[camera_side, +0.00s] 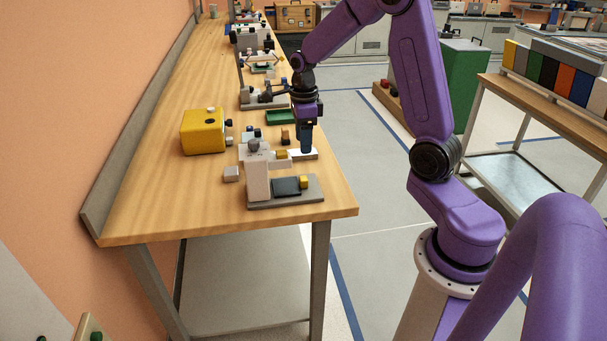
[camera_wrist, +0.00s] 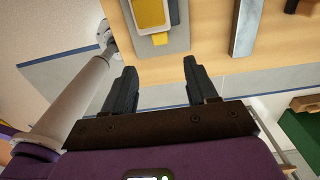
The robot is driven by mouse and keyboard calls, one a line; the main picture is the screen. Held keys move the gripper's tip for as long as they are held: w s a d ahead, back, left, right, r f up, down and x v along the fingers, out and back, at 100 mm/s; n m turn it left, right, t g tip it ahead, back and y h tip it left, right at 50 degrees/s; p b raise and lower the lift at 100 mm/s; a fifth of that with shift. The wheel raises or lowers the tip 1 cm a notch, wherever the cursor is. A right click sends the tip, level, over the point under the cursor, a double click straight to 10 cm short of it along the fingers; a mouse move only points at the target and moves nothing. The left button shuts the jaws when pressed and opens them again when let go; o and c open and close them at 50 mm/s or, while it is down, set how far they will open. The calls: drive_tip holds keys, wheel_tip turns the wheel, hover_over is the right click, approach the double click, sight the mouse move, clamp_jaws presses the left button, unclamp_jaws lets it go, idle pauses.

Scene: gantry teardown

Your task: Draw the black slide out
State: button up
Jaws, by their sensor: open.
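A dark slab (camera_side: 287,187), which looks like the black slide, lies on the grey base of a small gantry (camera_side: 257,175) near the table's front end. A small yellow block (camera_side: 303,182) sits at its right end. My gripper (camera_side: 306,151) points down behind and to the right of the gantry, apart from the slab. In the wrist view its two fingers (camera_wrist: 160,66) are spread with nothing between them. A yellow part (camera_wrist: 150,13) on a grey plate shows beyond the fingertips. I cannot make out the black slide there.
A pale bar (camera_side: 303,155) lies below my gripper. A yellow box (camera_side: 203,131) stands to the left and a small grey block (camera_side: 231,174) beside the gantry. A green tray (camera_side: 281,117) and several fixtures are farther back. The table's (camera_side: 165,200) front left is clear.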

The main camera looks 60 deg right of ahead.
sight(304, 178)
wheel_tip(304, 178, down, 12)
drive_tip(key=shift+r, duration=0.1)
idle(0.4)
clamp_jaws()
drive_tip(key=s+d, duration=0.5)
drive_tip(key=shift+s+d, duration=0.35)
unclamp_jaws()
